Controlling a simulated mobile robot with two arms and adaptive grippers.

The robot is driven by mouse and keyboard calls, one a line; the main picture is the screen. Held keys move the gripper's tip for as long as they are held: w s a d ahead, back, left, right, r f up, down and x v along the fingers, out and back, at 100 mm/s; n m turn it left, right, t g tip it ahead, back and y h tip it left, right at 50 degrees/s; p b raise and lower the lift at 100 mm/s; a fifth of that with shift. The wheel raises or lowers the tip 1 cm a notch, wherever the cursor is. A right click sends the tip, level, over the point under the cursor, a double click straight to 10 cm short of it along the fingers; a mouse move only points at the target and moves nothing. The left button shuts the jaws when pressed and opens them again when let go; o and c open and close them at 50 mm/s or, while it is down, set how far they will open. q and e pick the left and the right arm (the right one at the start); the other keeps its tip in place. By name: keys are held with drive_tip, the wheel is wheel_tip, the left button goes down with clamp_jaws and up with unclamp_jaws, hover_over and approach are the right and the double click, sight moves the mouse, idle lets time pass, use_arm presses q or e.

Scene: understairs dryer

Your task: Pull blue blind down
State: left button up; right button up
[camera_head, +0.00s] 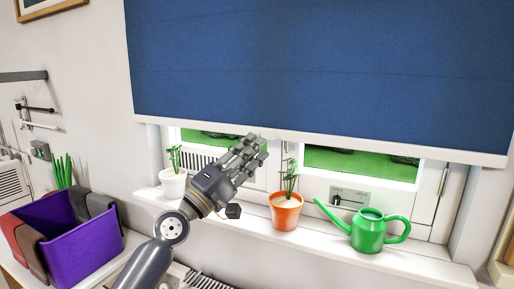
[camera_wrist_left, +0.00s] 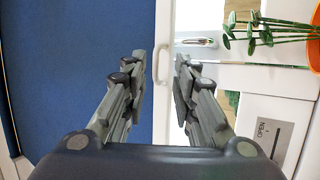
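The blue blind (camera_head: 320,60) hangs over the upper part of the window, with a white rail (camera_head: 400,147) along its lower edge. The window below the rail is uncovered. My left gripper (camera_head: 254,147) is at the rail, left of its middle. In the left wrist view the blind (camera_wrist_left: 70,70) fills the left side, and the white rail (camera_wrist_left: 162,125) with a small pale pull (camera_wrist_left: 162,65) shows between the fingers. The fingers (camera_wrist_left: 159,68) are apart with a visible gap, and nothing is clearly gripped. Contact with the pull cannot be told. My right gripper is not in view.
On the white sill (camera_head: 325,249) stand a white plant pot (camera_head: 173,184), an orange plant pot (camera_head: 286,212) and a green watering can (camera_head: 368,231). The orange pot is just right of and below my left gripper. A purple box (camera_head: 85,245) stands at lower left.

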use_arm(q)
drive_tip(key=v, duration=1)
drive_tip(key=shift+s+f, duration=0.1)
drive_tip(key=shift+f, duration=0.05)
